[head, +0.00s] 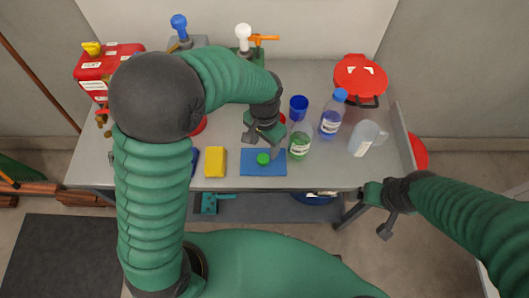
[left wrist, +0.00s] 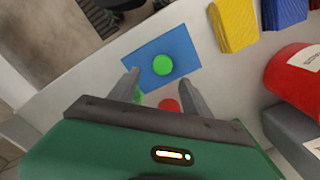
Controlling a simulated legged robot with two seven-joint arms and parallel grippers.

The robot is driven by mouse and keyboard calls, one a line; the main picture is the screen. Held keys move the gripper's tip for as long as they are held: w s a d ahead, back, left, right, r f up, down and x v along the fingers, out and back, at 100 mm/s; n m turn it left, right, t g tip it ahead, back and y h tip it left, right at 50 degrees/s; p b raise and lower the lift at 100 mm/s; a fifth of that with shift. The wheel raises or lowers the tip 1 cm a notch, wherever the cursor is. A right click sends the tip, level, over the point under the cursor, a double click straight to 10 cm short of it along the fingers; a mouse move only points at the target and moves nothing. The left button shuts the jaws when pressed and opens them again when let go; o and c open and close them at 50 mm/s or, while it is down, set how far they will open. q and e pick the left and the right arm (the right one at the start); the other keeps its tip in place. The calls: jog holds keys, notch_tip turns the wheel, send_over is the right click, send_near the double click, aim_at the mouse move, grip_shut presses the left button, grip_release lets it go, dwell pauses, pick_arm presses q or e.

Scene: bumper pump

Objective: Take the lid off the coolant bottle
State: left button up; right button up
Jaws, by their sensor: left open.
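A clear bottle with green liquid (head: 300,146), likely the coolant bottle, stands upright on the bench; no lid is discernible on its top. A round green lid (head: 263,158) lies on a blue cloth (head: 250,170), apart from the bottle. The left wrist view also shows the lid (left wrist: 163,65) on the cloth (left wrist: 190,50), beyond the fingertips. My left gripper (head: 262,141) is open and empty, above the bench just behind the lid and left of the bottle. My right gripper (head: 378,212) is off the bench's front edge; its jaw opening is unclear.
A blue-capped bottle (head: 331,120), a blue cup (head: 299,106) and a clear jug (head: 364,140) stand right of the left gripper. A yellow sponge (head: 215,162) lies left of the cloth. A red container (head: 360,77) is at back right. Bare bench shows at front right.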

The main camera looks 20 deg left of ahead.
pick_arm(q)
jog(key=s+a+r+n+t, duration=0.2)
jog(key=s+a+n, duration=0.3)
jog(key=s+a, duration=0.2)
jog(key=shift+s+a+r+t, duration=0.3)
jog(key=shift+s+r, duration=0.05)
jog(key=shift+s, duration=0.85)
